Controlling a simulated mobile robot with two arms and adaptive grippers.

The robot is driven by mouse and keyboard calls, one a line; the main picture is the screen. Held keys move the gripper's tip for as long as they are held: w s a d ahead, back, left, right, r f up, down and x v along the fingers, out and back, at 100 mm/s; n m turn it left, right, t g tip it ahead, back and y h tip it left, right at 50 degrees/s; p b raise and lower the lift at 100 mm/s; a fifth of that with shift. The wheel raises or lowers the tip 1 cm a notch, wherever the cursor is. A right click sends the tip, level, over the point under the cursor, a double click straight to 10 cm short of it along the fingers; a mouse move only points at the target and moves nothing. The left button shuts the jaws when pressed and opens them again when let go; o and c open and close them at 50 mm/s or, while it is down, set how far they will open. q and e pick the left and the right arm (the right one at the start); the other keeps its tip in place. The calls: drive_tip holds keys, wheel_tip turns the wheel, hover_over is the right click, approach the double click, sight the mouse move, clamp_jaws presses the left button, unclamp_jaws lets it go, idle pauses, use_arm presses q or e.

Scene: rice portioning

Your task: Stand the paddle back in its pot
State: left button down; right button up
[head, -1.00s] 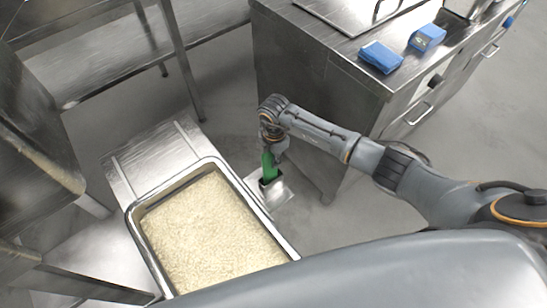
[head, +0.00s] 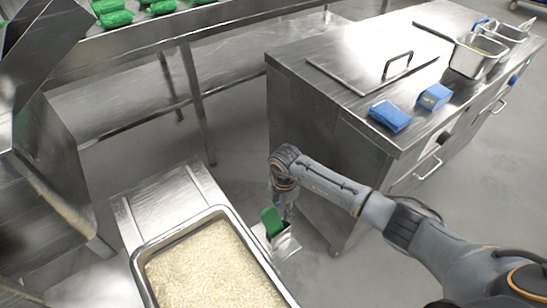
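The green paddle (head: 271,221) stands slightly tilted in the small metal pot (head: 285,247), with its lower end hidden inside. The pot is beside the right side of the rice pan (head: 141,267). My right gripper (head: 284,212) points down over the pot, just right of and behind the paddle's green top. Its fingers are small and partly hidden, so I cannot tell whether they touch the paddle or are open. My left gripper is not in view.
A steel cabinet (head: 330,140) stands right of the pot, with blue packs (head: 389,116) and metal containers (head: 476,57) on top. A steel table with green packs (head: 117,18) is at the back left. Open floor lies between them.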

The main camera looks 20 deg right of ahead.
drive_tip(key=a+r+n+p, duration=0.1)
drive_tip(key=r+n+p, duration=0.5)
drive_tip(key=r, duration=0.8)
drive_tip(key=w+a+r+n+p, duration=0.1)
drive_tip(key=a+r+n+p, duration=0.1)
drive_tip(key=r+n+p, duration=0.4)
wheel_tip(320, 180, up, 8)
drive_tip(key=n, duration=0.4)
drive_tip(key=shift+w+a+r+n+g+y, duration=0.2)
drive_tip(key=shift+w+a+n+g+y, duration=0.1)
drive_tip(key=shift+n+g, duration=0.1)
